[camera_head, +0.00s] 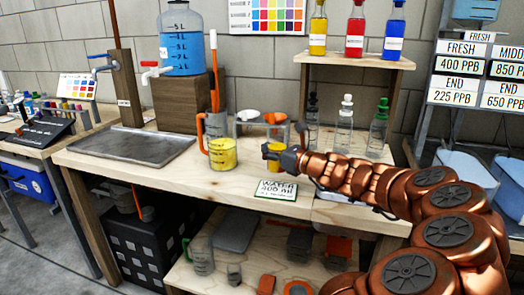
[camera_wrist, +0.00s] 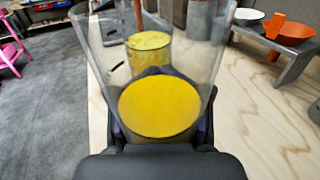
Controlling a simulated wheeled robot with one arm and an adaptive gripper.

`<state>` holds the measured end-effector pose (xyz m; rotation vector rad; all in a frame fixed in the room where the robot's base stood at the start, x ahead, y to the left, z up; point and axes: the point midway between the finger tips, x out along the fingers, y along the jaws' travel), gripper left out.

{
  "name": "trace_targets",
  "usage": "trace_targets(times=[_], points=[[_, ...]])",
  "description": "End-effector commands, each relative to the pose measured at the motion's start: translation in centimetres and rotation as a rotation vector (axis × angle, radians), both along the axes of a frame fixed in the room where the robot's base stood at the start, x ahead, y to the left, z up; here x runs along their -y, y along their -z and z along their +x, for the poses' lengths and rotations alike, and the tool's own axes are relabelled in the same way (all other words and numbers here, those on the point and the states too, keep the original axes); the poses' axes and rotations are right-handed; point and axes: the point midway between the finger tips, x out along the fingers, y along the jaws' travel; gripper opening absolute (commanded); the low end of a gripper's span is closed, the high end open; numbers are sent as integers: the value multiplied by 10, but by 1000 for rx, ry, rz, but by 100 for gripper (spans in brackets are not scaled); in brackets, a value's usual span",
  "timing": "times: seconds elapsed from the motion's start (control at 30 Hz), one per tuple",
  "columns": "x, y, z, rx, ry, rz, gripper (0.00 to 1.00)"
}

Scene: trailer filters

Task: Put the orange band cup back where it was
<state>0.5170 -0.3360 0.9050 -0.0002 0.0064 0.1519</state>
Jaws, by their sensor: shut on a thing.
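My gripper (camera_head: 270,152) is shut on a clear cup (camera_wrist: 110,65) holding yellow liquid (camera_wrist: 158,106). The wrist view looks down into this cup, between my fingers. No orange band shows on it in that view, so I cannot confirm its colour marking. In the head view the held cup is mostly hidden by my gripper, with a little yellow showing (camera_head: 277,143).
A label card (camera_head: 275,189) lies at the bench's front. Several capped bottles (camera_head: 346,123) stand behind my arm. A metal tray (camera_head: 133,146) is at left. Bare wood lies between tray and pitcher.

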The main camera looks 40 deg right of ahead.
Motion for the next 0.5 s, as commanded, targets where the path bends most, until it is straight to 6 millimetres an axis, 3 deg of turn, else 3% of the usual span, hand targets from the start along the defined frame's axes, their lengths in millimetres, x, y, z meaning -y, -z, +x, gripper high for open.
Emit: trace_targets(times=[0.5], points=[[40, 9, 62, -3, -1, 0, 0]])
